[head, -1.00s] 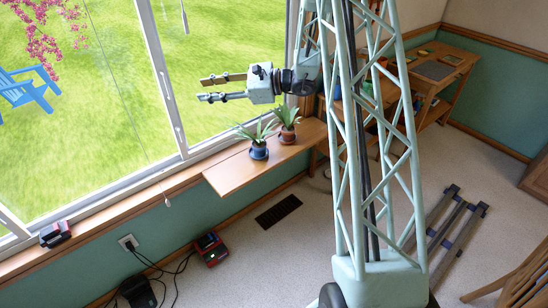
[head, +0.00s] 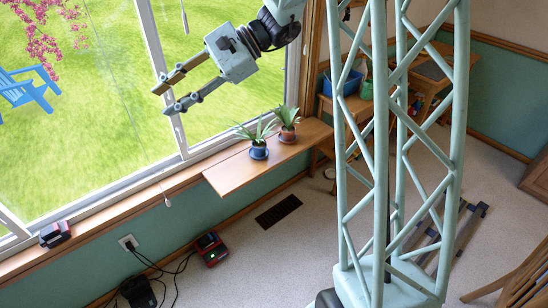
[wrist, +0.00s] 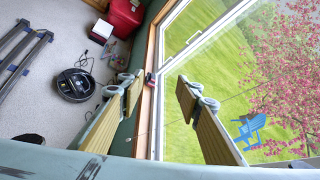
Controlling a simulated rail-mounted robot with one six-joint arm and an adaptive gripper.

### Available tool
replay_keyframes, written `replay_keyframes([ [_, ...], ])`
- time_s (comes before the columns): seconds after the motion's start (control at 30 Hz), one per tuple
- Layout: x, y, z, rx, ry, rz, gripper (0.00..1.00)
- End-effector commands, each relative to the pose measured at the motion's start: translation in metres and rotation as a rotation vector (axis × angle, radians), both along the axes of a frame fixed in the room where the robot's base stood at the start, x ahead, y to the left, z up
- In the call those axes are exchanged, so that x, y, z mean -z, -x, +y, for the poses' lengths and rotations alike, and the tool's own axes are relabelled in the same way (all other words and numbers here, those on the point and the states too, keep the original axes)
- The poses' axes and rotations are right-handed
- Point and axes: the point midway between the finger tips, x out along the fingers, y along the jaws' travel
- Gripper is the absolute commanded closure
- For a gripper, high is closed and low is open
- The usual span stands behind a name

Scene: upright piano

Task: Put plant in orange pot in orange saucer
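A plant in an orange pot (head: 288,134) stands upright on the wooden shelf (head: 226,180) below the window. A dark, bluish saucer (head: 287,140) seems to be under it. A second plant in a blue pot (head: 258,152) stands beside it, nearer the shelf's left end. I cannot make out an orange saucer; the saucer under the blue pot is too small to tell. My gripper (head: 163,100) is open and empty, in the air above and left of the plants, in front of the window. In the wrist view my gripper (wrist: 158,90) has its fingers wide apart, and no plant shows there.
A long window sill (head: 110,215) runs left from the shelf. A wooden desk (head: 430,85) with a blue bin (head: 345,80) stands at the back right. A robot vacuum (wrist: 76,85) and a red box (wrist: 125,17) are on the floor. The air around my gripper is clear.

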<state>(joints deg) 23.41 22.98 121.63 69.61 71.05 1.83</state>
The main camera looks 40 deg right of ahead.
Motion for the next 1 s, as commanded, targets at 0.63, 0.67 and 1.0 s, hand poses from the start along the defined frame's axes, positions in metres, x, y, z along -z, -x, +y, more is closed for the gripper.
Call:
replay_keyframes([
  [0.63,-0.033,0.127,0.048,-0.28,0.294,-0.1,0.68],
  [0.67,-0.034,0.133,0.049,-0.292,0.308,-0.105,0.68],
  [1.0,-0.042,0.196,0.054,-0.424,0.467,-0.171,0.68],
])
